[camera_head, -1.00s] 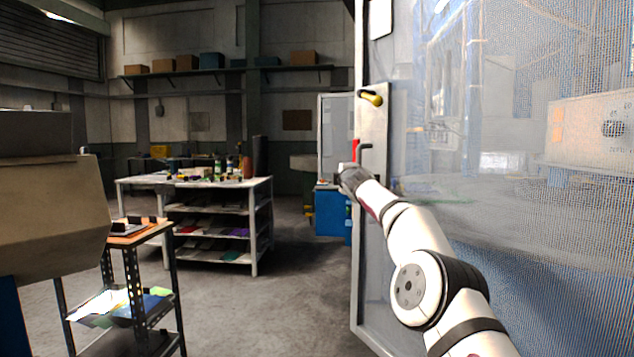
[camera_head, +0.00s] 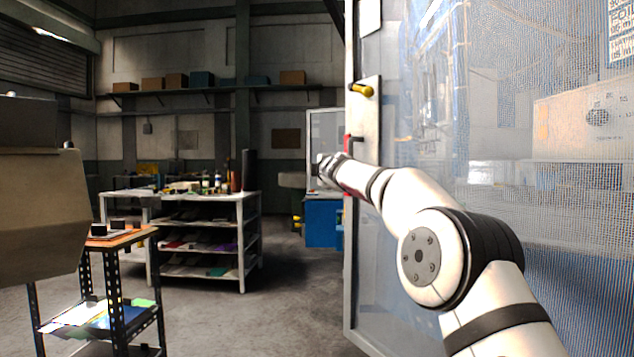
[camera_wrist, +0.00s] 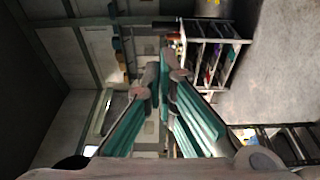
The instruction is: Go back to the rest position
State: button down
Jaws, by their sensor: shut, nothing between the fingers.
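My gripper (camera_head: 328,168) is at the end of my outstretched arm, left of the mesh door (camera_head: 359,250) edge in the head view. It is small and partly blurred there. In the wrist view the gripper (camera_wrist: 166,75) shows its two teal-padded fingers with tips together and nothing between them. The door carries a yellow-tipped handle (camera_head: 362,90) above my arm and a red part (camera_head: 348,143) just behind it. I cannot tell whether my forearm touches the door.
A workbench (camera_head: 250,197) with shelves stands left of centre, and a small cart (camera_head: 147,235) stands nearer at left. A beige machine (camera_head: 38,220) fills the left edge. A blue cabinet (camera_head: 322,222) is behind the gripper. Floor between bench and door is clear.

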jog(key=s+a+r+n+y+b, duration=0.2)
jog(key=s+a+r+n, duration=0.1)
jog(key=s+n, duration=0.45)
jog(key=s+a+r+n+y+b, duration=0.1)
jog(key=s+a+r+n+y, duration=0.15)
jog(key=s+n, duration=0.5)
jog(key=s+a+f+n+g+y, duration=0.1)
jog(key=s+f+n+g, duration=0.15)
jog(key=s+n, duration=0.4)
jog(key=s+a+f+n+g+y, duration=0.1)
jog(key=s+f+n+g, duration=0.15)
jog(key=s+n, duration=0.4)
jog(key=s+d+f+n+g+h, duration=0.35)
jog(key=s+d+f+n, duration=0.4)
jog(key=s+f, duration=0.6)
jog(key=s+d+f+n+g+h, duration=0.2)
jog(key=s+d+f+n+g, duration=0.55)
jog(key=s, duration=1.15)
jog(key=s+d+f+n+g+h, duration=0.25)
jog(key=s+d+f+n, duration=0.25)
jog(key=s+f+n, duration=0.7)
jog(key=s+r+m+t+p, duration=0.1)
jog(key=s+r+t+p, duration=0.1)
jog(key=r+p, duration=1.4)
jog(key=s+d+r+m+t+p, duration=0.1)
jog(key=r+t+p, duration=0.2)
jog(key=r+p, duration=1.3)
jog(key=shift+s+r+h, duration=0.35)
jog(key=shift+r, duration=0.35)
